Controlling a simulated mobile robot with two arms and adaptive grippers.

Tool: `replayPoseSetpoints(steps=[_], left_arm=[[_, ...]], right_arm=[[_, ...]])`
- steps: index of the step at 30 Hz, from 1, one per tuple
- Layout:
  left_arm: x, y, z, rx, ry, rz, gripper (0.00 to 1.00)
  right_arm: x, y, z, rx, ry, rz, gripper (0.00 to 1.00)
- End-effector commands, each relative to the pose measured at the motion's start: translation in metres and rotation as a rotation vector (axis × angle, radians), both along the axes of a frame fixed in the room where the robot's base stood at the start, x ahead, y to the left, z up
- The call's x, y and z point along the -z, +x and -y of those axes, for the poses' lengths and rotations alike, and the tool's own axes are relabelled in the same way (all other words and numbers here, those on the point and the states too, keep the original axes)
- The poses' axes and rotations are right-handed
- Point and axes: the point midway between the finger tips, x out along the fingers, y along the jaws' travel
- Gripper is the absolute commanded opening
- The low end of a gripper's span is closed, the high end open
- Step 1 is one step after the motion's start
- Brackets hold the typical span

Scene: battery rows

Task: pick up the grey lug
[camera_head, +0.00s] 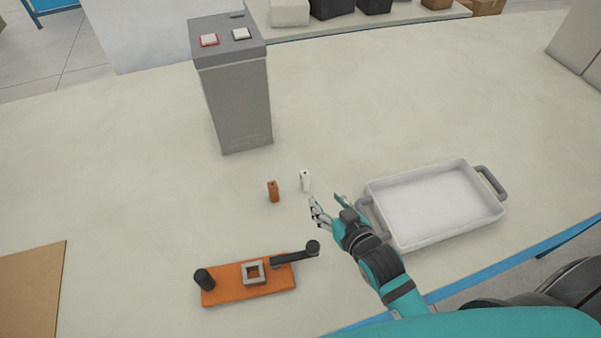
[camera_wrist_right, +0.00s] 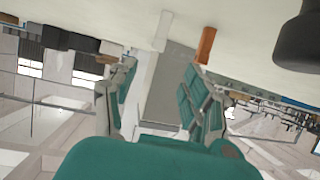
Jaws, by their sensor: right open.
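The grey lug (camera_head: 305,180) looks like a small, pale, upright block on the table; no other piece fits the name better. It also shows at the top of the right wrist view (camera_wrist_right: 162,30), whose picture is upside down. An orange block (camera_head: 273,191) of like size stands just left of it, and it shows in the right wrist view too (camera_wrist_right: 205,45). My right gripper (camera_head: 325,203) is open and empty, a little nearer to me than the pale lug and apart from it. My left gripper is in neither view.
An orange base (camera_head: 225,288) with a grey square frame (camera_head: 254,265) and a black lever (camera_head: 292,258) lies nearer. A white tray (camera_head: 440,204) with grey handles is right of my gripper. A grey box (camera_head: 238,105) with two buttons stands behind. Table between is clear.

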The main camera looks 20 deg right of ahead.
Motion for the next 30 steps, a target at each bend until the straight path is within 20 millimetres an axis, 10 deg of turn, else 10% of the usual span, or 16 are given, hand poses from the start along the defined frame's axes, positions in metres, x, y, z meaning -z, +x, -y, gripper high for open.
replayPoseSetpoints(steps=[12, 30], left_arm=[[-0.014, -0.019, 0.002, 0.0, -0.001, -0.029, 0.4], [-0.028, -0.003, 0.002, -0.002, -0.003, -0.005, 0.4]], right_arm=[[0.031, 0.081, -0.01, 0.0, 0.0, 0.0, 0.5], [0.055, 0.139, -0.015, -0.001, 0.0, -0.002, 0.5]])
